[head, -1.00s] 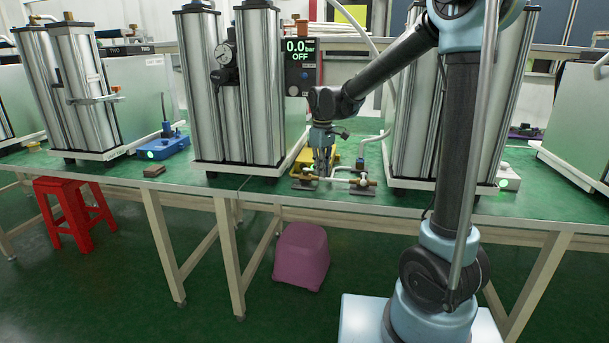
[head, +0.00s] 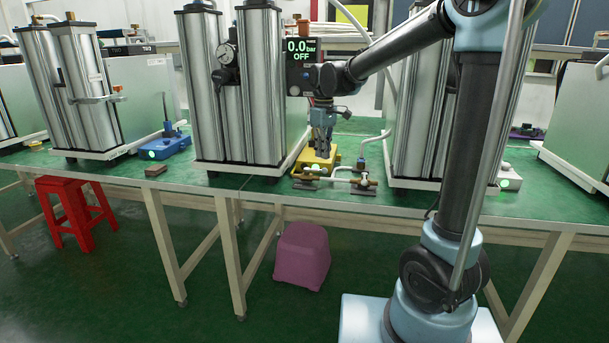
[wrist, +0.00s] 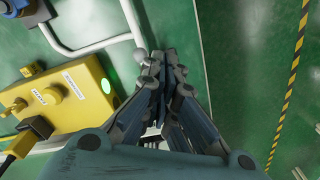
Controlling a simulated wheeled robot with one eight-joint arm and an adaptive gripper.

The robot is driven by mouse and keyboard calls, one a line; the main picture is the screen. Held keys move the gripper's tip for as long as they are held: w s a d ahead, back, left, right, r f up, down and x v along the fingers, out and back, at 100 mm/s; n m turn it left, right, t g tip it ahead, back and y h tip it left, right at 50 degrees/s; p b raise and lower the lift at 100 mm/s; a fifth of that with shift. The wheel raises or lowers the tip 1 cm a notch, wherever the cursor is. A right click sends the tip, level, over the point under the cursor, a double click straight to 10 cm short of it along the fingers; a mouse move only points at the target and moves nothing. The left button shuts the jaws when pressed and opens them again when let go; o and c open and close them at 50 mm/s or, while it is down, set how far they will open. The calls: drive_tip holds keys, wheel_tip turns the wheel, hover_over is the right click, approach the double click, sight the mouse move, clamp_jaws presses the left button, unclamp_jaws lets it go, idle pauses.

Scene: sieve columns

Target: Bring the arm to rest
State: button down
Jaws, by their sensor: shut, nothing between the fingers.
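My gripper (head: 322,147) hangs from my arm above the green bench top, pointing down. It is in front of the silver columns and just above the brass fittings. Its fingers are together and hold nothing. In the wrist view the closed fingertips (wrist: 167,55) are in the middle, over a light grey pipe (wrist: 95,47). The pipe passes partly behind the fingers. A yellow box (wrist: 62,95) with a green light lies to the left of the fingers, apart from them.
A brass-ended pipe fitting (head: 366,185) lies on the bench below my gripper. Silver columns (head: 258,90) stand to the left and more (head: 413,115) stand to the right. A display (head: 301,62) behind reads 0.0 bar, OFF. A red stool (head: 75,185) and purple stool (head: 302,255) stand on the floor.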

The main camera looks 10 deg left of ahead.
drive_tip(key=s+d+f+m+t, duration=0.1)
drive_tip(key=s+d+f+m, duration=0.25)
drive_tip(key=s+d, duration=0.75)
drive_tip(key=s+d+f+m+t, duration=0.15)
drive_tip(key=s+d+m, duration=0.45)
drive_tip(key=d, duration=0.9)
drive_tip(key=s+d+f+m, duration=0.2)
drive_tip(key=s+d+f, duration=0.2)
drive_tip(key=s+f, duration=0.4)
drive_tip(key=shift+s+f, duration=0.35)
drive_tip(key=shift+s, duration=0.1)
drive_tip(key=shift+w+d+f, duration=0.1)
drive_tip(key=shift+w+f, duration=0.1)
drive_tip(key=shift+w, duration=0.25)
